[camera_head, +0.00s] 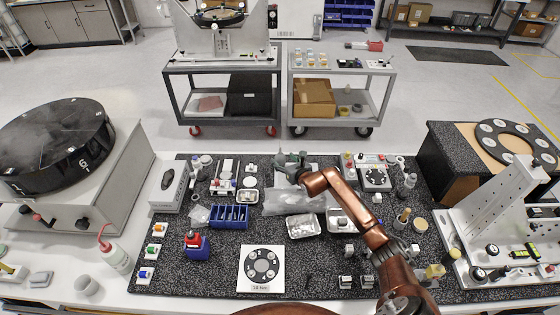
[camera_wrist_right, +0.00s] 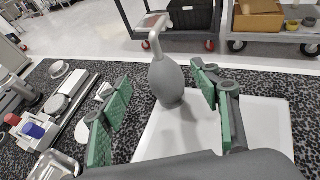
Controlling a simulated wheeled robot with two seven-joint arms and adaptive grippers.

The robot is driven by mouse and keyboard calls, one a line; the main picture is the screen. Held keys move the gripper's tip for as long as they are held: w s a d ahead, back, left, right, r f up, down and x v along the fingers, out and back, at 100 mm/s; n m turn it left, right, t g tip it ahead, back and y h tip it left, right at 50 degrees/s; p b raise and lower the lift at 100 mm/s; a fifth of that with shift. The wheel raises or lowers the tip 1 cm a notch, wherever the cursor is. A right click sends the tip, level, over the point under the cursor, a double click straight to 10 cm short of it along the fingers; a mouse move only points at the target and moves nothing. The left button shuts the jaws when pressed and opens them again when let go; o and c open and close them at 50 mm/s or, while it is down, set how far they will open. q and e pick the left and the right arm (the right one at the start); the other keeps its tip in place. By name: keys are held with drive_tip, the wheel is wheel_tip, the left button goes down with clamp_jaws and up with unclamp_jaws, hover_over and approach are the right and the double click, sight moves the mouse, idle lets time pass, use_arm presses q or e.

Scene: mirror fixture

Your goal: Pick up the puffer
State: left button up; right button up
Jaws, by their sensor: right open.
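The puffer (camera_wrist_right: 167,80), a grey rubber bulb with a narrow neck and a pale nozzle at its top, stands upright in the right wrist view. It is at the far edge of a pale flat sheet (camera_wrist_right: 262,115). My right gripper (camera_wrist_right: 160,82) is open, with its green-padded fingers on either side of the bulb's line of view and a visible gap to each side. In the head view my right gripper (camera_head: 290,160) is over the back middle of the dark speckled mat, and I cannot clearly tell the puffer apart from it there. My left gripper is not in view.
On the mat (camera_head: 205,275) are a blue divided bin (camera_head: 229,217), a metal tray (camera_head: 303,225), a white plate with a dark ring (camera_head: 262,268) and several small parts. A large black disc fixture (camera_head: 50,140) stands left. Two carts (camera_head: 222,65) stand beyond the mat.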

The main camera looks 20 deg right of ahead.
sight(282, 158)
drive_tip(key=shift+d+f+x, duration=0.15)
drive_tip(key=shift+x, duration=1.15)
drive_tip(key=shift+d+f+x, duration=0.1)
drive_tip(key=shift+x, duration=1.25)
drive_tip(key=shift+s, duration=0.15)
drive_tip(key=shift+c, duration=0.2)
drive_tip(key=c, duration=0.9)
drive_tip(key=shift+o, duration=0.2)
drive_tip(key=shift+r, duration=0.15)
